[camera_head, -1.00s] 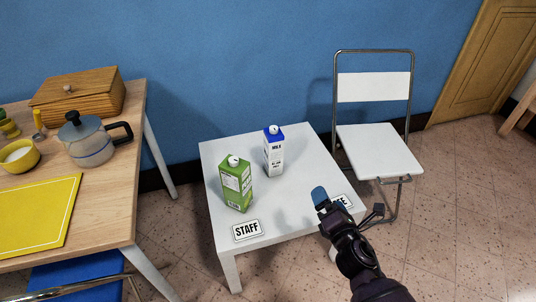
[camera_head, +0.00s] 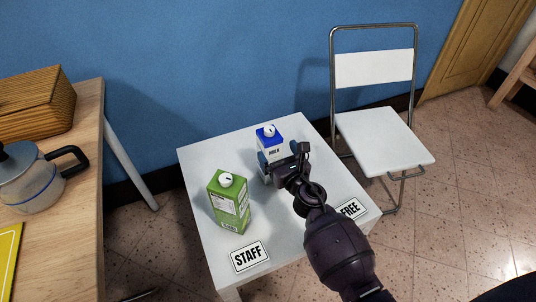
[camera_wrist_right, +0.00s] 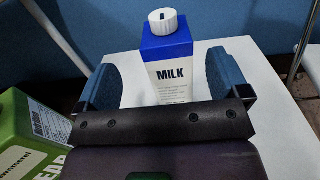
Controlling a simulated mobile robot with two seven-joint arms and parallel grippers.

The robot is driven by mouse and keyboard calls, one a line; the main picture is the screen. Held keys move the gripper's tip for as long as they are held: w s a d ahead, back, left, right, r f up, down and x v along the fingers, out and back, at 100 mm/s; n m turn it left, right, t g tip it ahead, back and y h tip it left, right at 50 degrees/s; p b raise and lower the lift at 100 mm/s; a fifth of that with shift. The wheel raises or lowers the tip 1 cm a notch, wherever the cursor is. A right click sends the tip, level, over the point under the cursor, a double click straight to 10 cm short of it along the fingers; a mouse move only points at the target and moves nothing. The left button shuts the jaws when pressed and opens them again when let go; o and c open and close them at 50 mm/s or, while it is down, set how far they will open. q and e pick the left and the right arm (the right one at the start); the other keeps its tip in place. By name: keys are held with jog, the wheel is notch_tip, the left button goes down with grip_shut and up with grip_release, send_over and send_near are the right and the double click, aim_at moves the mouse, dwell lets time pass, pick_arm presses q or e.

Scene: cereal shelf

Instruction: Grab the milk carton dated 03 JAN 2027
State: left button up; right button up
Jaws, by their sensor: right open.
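A white milk carton with a blue top and white cap (camera_head: 268,137) stands upright on the small white table (camera_head: 200,160). In the right wrist view the carton (camera_wrist_right: 170,75) reads MILK; any date is too small to read or hidden. My right gripper (camera_head: 281,161) is at the carton, open, its blue-padded fingers on either side of it in the right wrist view (camera_wrist_right: 165,80). The gripper hides much of the carton in the head view. My left gripper is not in view.
A green carton (camera_head: 229,203) stands upright left of the gripper, close to it in the right wrist view (camera_wrist_right: 30,135). A STAFF card (camera_head: 249,256) and a FREE card (camera_head: 351,208) lie at the table's front. A folding chair (camera_head: 383,140) stands to the right.

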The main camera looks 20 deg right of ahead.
aim_at(269, 135)
jog(key=shift+w+d+f+b, duration=0.1)
jog(key=shift+w+b, duration=0.1)
jog(key=shift+w, duration=1.7)
jog(key=shift+w+d+f+b, duration=0.1)
jog(key=shift+w+b, duration=0.05)
jog(key=shift+w, duration=1.75)
jog(key=shift+r, duration=0.1)
jog(key=shift+r, duration=0.1)
grip_shut()
